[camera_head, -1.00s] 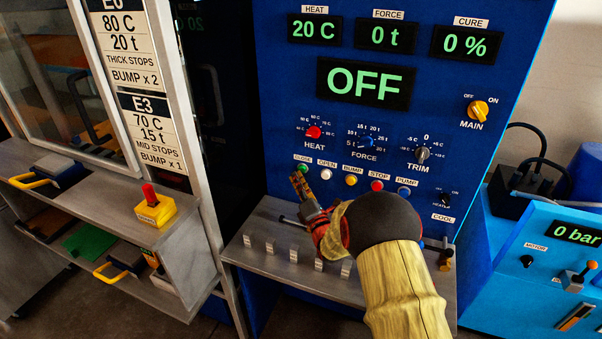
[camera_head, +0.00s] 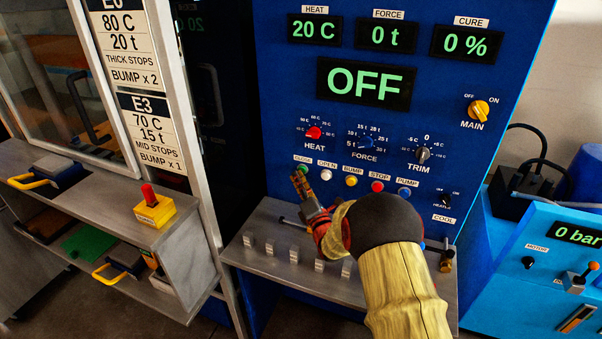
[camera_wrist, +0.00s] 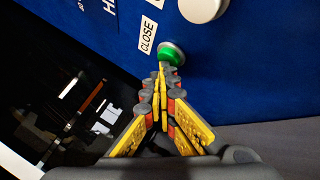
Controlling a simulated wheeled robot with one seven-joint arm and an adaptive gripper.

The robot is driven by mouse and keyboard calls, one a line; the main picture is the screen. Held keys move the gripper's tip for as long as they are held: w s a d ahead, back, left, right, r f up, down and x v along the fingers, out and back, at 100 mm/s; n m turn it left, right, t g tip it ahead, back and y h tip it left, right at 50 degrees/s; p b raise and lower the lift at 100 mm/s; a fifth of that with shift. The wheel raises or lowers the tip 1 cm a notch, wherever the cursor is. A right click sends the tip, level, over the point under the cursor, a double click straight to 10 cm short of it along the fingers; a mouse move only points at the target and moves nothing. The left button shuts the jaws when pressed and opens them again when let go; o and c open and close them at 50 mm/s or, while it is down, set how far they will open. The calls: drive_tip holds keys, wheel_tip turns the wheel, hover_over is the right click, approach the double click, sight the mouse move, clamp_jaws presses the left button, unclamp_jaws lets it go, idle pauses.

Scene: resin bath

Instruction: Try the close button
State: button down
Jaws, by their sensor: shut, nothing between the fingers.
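The green close button (camera_head: 302,169) sits at the left end of a button row on the blue panel (camera_head: 290,90), under a CLOSE label. In the wrist view the green button (camera_wrist: 172,54) has a pale ring around it. My gripper (camera_head: 299,178) is shut and empty, its fingertips just below the button. In the wrist view my gripper's tips (camera_wrist: 162,68) overlap the button's lower left edge; I cannot tell whether they touch it. The main display (camera_head: 366,84) reads OFF.
White, yellow, red and blue buttons (camera_head: 351,181) continue the row to the right. The yellow MAIN knob (camera_head: 478,110) is at the upper right. A grey shelf (camera_head: 262,262) with small pale blocks lies below. A yellow box with a red top (camera_head: 155,208) stands at left.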

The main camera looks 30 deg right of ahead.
drive_tip(key=shift+w+d, duration=0.1)
drive_tip(key=shift+d, duration=0.05)
idle(0.5)
drive_tip(key=shift+s+a+b, duration=0.3)
drive_tip(key=shift+s+a, duration=0.3)
drive_tip(key=shift+a, duration=0.15)
drive_tip(key=s+a, duration=0.1)
drive_tip(key=a, duration=0.1)
drive_tip(key=s+a, duration=0.2)
idle(0.4)
idle(0.6)
